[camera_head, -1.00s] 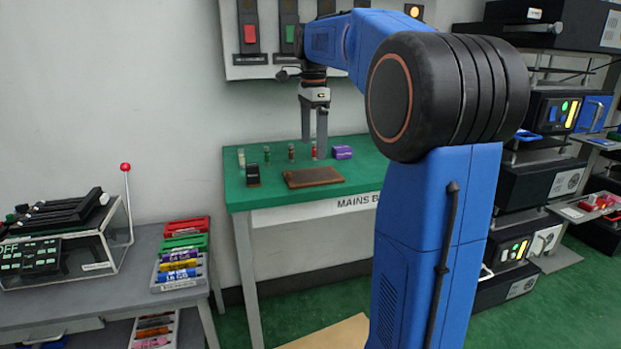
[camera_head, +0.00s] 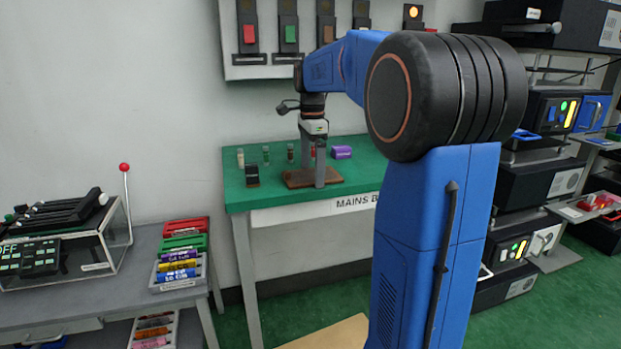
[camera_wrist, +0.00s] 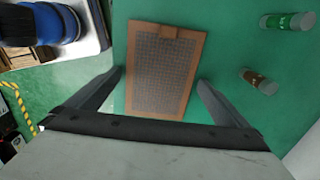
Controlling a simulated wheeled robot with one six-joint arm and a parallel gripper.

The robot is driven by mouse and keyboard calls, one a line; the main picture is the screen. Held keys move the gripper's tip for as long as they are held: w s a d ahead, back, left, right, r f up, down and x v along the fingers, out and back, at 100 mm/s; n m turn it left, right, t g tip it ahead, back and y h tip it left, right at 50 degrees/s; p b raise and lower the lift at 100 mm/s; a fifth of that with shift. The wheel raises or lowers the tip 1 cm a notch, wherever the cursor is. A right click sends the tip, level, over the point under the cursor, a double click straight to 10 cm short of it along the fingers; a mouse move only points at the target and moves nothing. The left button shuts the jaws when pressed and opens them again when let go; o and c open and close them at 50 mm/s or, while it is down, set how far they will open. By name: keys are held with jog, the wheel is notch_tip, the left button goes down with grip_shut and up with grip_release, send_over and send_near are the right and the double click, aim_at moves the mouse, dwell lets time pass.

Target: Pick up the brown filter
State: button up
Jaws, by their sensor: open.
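The brown filter (camera_head: 298,179) is a flat rectangular panel lying on the green table. In the wrist view the brown filter (camera_wrist: 160,70) shows a brown frame around a grey mesh, with a small tab at its far edge. My gripper (camera_head: 319,185) points down at the filter and hides part of it in the head view. In the wrist view my gripper (camera_wrist: 160,80) is open, with one finger on each side of the filter's near part. I cannot tell whether the fingers touch it.
A black item (camera_head: 252,175) stands left of the filter on the green table (camera_head: 236,196). Several small vials stand behind it, including a green-labelled one (camera_wrist: 288,21) and a brown-labelled one (camera_wrist: 260,81).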

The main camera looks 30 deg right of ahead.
aim_at(312, 176)
jog(key=c, duration=0.9)
jog(key=shift+r, duration=0.1)
jog(key=shift+c, duration=0.2)
notch_tip(312, 176, up, 10)
